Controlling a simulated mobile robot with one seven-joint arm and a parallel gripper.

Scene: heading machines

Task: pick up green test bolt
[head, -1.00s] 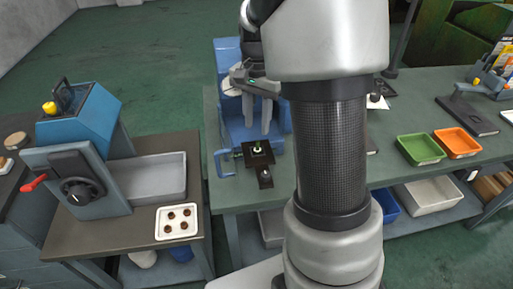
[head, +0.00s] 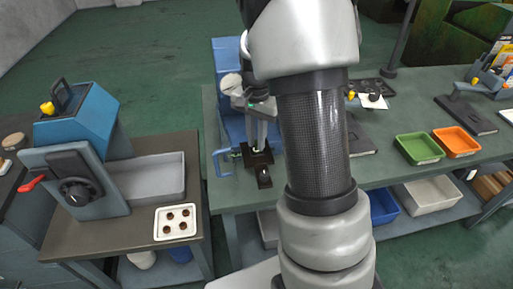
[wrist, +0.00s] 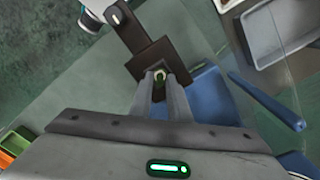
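The green test bolt (wrist: 159,75) stands in a dark block fixture (wrist: 160,60) on the bench, and its round top shows in the wrist view. In the head view my gripper (head: 258,148) hides most of it. In the wrist view my gripper (wrist: 161,80) points down at the bolt, with one finger on each side of its top. The gap between the fingers is narrow. I cannot tell whether they touch the bolt. The bolt appears still seated in the fixture.
A blue handle (head: 219,160) stands just left of the fixture. A white tray with brown round pieces (head: 157,223) is on the left bench. Green (head: 402,154) and orange (head: 438,149) trays lie to the right.

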